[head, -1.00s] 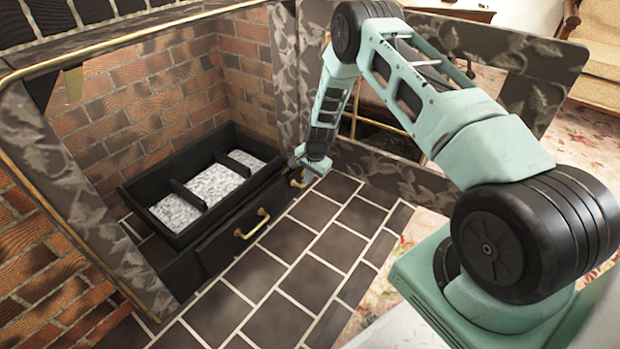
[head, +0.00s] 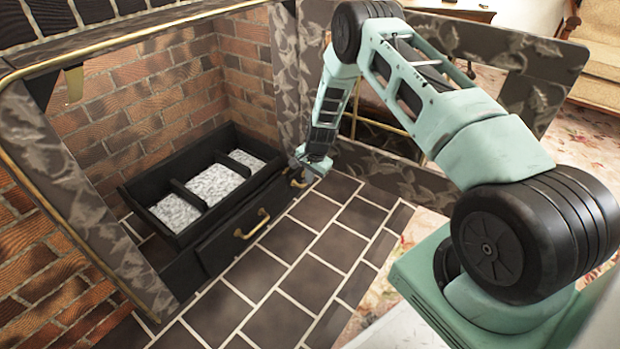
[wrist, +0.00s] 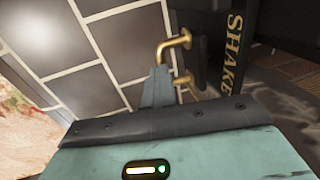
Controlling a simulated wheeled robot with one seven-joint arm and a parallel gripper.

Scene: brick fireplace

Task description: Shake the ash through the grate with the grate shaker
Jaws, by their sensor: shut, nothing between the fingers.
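The handle is partly hidden behind my fingers. It also shows at the right end of the black firebox in the head view (head: 298,182). My gripper (wrist: 157,74) is shut and empty, its fingertips right at the handle; I cannot tell whether they touch it. In the head view my gripper (head: 298,164) is beside the handle. Grey-white ash (head: 215,184) lies between the crossbars of the black grate (head: 180,188).
A black drawer with a larger brass pull (head: 252,225) is below the grate. Brick walls (head: 150,90) enclose the back and side. A patterned surround panel (head: 385,170) stands close behind my arm. The dark tiled hearth (head: 300,270) in front is clear.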

